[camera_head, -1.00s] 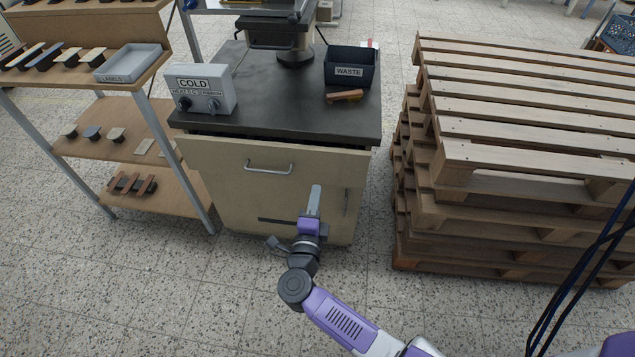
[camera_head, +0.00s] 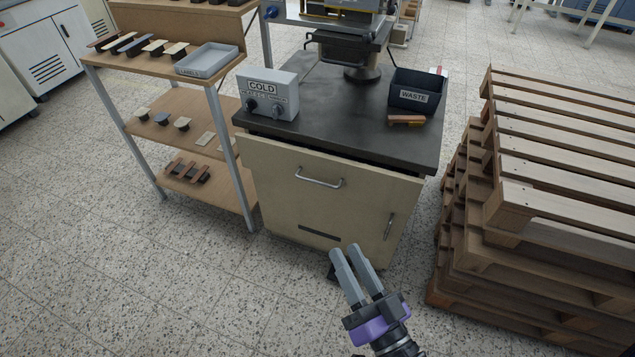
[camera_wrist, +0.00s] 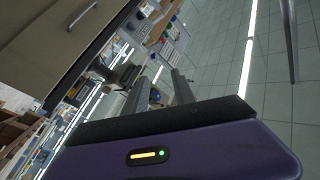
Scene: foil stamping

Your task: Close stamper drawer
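The stamper drawer (camera_head: 309,191) is the beige front with a metal bar handle (camera_head: 319,178) below the black worktop (camera_head: 335,120). In the head view its front stands out a little from under the worktop, with a dark gap along its top edge. The drawer front also shows at the upper left of the wrist view (camera_wrist: 50,50). My gripper (camera_head: 344,252) is in front of the cabinet, below and right of the handle, and apart from it. Its two grey fingers are parallel with a gap between them and nothing in it.
A stack of wooden pallets (camera_head: 545,208) stands close on the right. A shelf rack (camera_head: 190,105) with stamps and a grey tray (camera_head: 207,60) stands on the left. A control box (camera_head: 267,93) and a black waste bin (camera_head: 417,92) sit on the worktop. Floor in front is free.

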